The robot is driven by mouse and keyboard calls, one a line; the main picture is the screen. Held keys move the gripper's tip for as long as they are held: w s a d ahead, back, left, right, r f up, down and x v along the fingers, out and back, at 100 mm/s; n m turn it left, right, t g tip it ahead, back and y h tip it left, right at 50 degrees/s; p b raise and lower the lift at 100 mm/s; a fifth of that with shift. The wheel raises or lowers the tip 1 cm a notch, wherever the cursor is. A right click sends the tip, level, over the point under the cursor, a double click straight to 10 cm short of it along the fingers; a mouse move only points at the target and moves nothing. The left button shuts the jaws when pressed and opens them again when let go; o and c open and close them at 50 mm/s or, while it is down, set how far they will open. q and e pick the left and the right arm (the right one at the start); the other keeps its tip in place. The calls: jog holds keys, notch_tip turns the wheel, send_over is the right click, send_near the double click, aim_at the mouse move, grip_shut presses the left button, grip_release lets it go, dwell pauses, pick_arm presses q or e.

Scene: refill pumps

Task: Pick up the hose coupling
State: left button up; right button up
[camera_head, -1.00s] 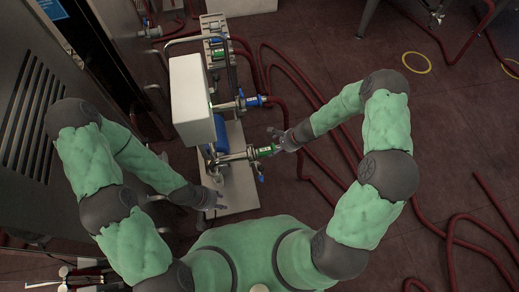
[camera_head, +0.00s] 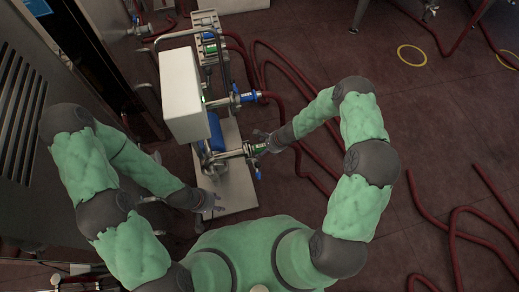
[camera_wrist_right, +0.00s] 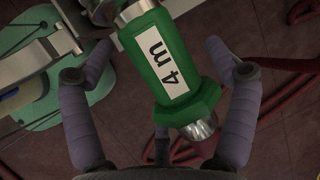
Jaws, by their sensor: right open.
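In the head view the coupling (camera_head: 260,149) sits at the end of the pump's lower metal pipe. In the right wrist view the coupling (camera_wrist_right: 172,78) lies between my right gripper's fingers, its rounded metal end towards the palm. My right gripper (camera_head: 264,141) is open around it; in the wrist view the gripper (camera_wrist_right: 150,68) shows gaps on both sides of the coupling. My left gripper (camera_head: 216,202) is empty over the front of the cart, its fingers apart.
The pump cart has a white box (camera_head: 183,95) and a pale base plate (camera_head: 235,195). A blue coupling (camera_head: 248,97) joins a dark red hose to the upper pipe. Red hoses (camera_head: 290,75) lie across the floor at right. A grey cabinet (camera_head: 35,120) stands at left.

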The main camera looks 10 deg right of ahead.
jog(key=shift+f, duration=0.1)
jog(key=c, duration=1.5)
jog(key=shift+a, duration=0.1)
jog(key=shift+r, duration=0.2)
notch_tip(320, 180, up, 18)
jog(key=p, duration=0.9)
jog(key=shift+f, duration=0.15)
